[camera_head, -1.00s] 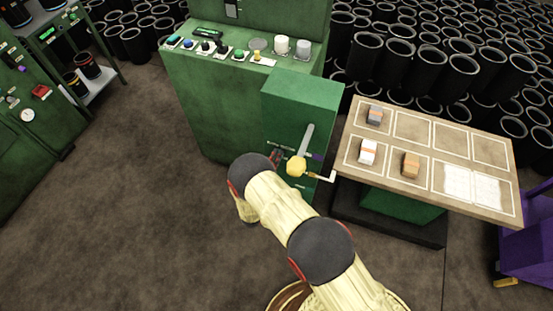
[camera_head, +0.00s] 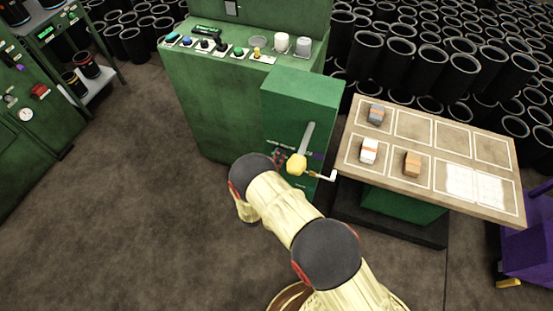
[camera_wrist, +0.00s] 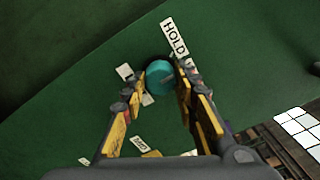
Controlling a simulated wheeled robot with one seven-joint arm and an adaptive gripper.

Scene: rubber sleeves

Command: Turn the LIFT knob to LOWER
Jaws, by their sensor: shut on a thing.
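The knob (camera_wrist: 160,78) is teal and round, on a green panel in the wrist view. My gripper (camera_wrist: 165,80) has its two yellow and grey fingers on either side of it, shut on it. A white label reading HOLD (camera_wrist: 174,37) lies just above the knob. Another label (camera_wrist: 125,72) on the left and one (camera_wrist: 139,144) below are partly covered or too small to read. The knob's pointer direction cannot be made out. In the head view my arm reaches the front of the green box (camera_head: 300,95) and hides the knob.
A yellow rounded part (camera_head: 297,165) and a white-tipped crank (camera_head: 331,176) stick out close beside my gripper. A brown table (camera_head: 450,150) with several small blocks stands to the right. Black sleeves (camera_head: 390,60) fill the back. Open floor lies at left.

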